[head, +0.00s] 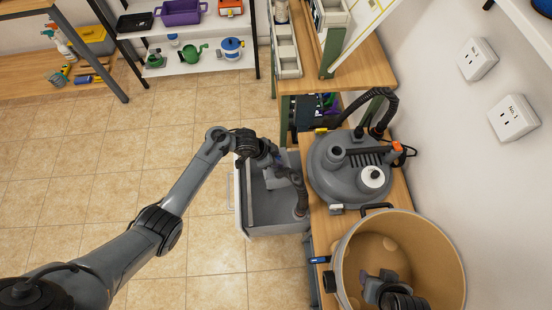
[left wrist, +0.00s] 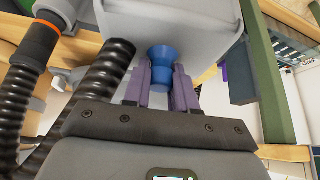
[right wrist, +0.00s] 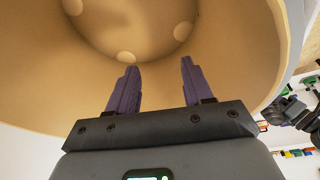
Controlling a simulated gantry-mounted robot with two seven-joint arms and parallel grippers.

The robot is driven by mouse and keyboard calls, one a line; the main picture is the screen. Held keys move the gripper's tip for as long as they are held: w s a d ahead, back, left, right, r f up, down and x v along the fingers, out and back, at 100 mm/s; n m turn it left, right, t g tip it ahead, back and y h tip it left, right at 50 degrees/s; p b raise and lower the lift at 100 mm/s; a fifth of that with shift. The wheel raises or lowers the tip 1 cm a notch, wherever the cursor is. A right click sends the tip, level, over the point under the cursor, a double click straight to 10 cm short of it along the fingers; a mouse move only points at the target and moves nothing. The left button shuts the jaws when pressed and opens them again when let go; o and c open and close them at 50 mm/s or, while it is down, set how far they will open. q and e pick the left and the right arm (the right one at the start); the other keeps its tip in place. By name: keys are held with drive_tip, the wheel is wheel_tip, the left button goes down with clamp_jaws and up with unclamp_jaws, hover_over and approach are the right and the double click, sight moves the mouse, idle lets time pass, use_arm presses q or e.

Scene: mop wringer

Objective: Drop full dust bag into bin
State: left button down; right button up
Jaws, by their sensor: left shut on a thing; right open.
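My left gripper (left wrist: 162,82) has its purple fingers shut on the blue collar (left wrist: 162,66) of a pale grey, bulky thing, which looks like the dust bag (left wrist: 205,28). In the head view my left arm reaches over a grey open-topped bin (head: 275,231) beside the bench. My arm's wrist hides most of the held bag there, so I cannot tell how deep it hangs. My right gripper (right wrist: 154,88) is open and empty, pointing into a large tan-lined drum (right wrist: 75,75). The drum also stands at the lower right of the head view (head: 440,262).
A grey vacuum head (head: 325,185) with a black hose (head: 382,98) sits on the wooden bench, between the bin and the wall. Shelves with tools and cans (head: 232,47) stand at the back. The tiled floor (head: 110,190) left of the bin is clear.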

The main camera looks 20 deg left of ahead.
use_arm(q)
drive_tip(key=shift+f, duration=0.1)
use_arm(e)
drive_tip(key=shift+f, duration=0.1)
use_arm(q)
drive_tip(key=shift+f+b, duration=1.2)
drive_tip(key=shift+f, duration=0.65)
use_arm(e)
drive_tip(key=shift+f, duration=1.15)
use_arm(q)
drive_tip(key=shift+f, duration=0.1)
drive_tip(key=shift+f+b, duration=0.75)
drive_tip(key=shift+f, duration=0.3)
drive_tip(key=shift+d+f+b, duration=0.1)
drive_tip(key=shift+f+b, duration=0.5)
drive_tip(key=shift+f, duration=0.3)
use_arm(e)
drive_tip(key=shift+f, duration=0.6)
use_arm(q)
drive_tip(key=shift+f, duration=0.2)
use_arm(e)
drive_tip(key=shift+w+f, duration=0.1)
